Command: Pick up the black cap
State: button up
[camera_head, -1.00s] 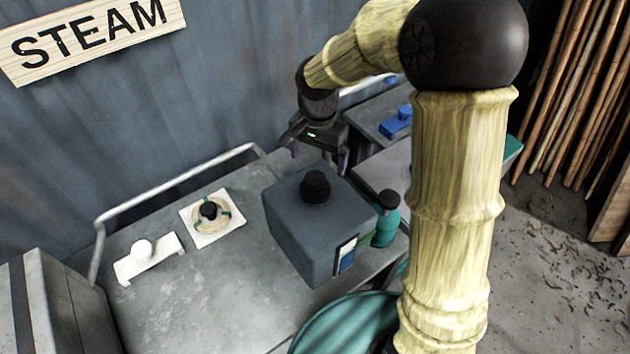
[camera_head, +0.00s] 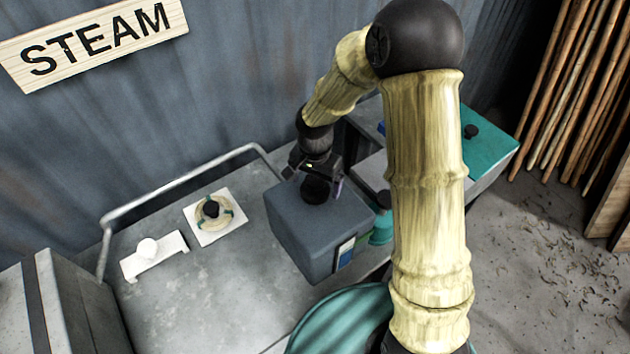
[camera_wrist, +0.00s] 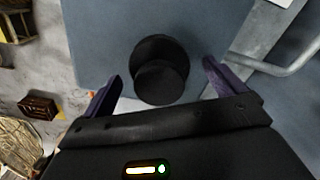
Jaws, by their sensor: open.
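The black cap (camera_head: 316,189) sits on top of a blue-grey box (camera_head: 312,243) on the worktable. In the wrist view the black cap (camera_wrist: 160,70) is a round, stepped knob in front of my gripper, roughly midway between the two purple fingers. My gripper (camera_head: 317,183) is open and close above the box's top at the cap. In the wrist view my gripper (camera_wrist: 160,85) has a finger on each side of the cap, with a gap on both sides. Whether the fingertips are level with the cap is hard to tell.
A teal jar with a dark lid (camera_head: 383,200) stands right of the box. A white pad (camera_head: 206,228) with a coil and dark knob, and a white bracket with a round knob (camera_head: 147,250), lie to the left. A metal rail (camera_head: 185,178) runs along the table's back.

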aim_at(317, 179)
jog(key=shift+f, duration=0.6)
jog(key=c, duration=1.1)
jog(key=shift+r, duration=0.1)
notch_tip(317, 179, up, 10)
jog(key=b, duration=0.3)
jog(key=shift+s, duration=0.1)
jog(key=shift+d, duration=0.1)
jog(key=shift+w+d, duration=0.1)
jog(key=shift+w, duration=0.1)
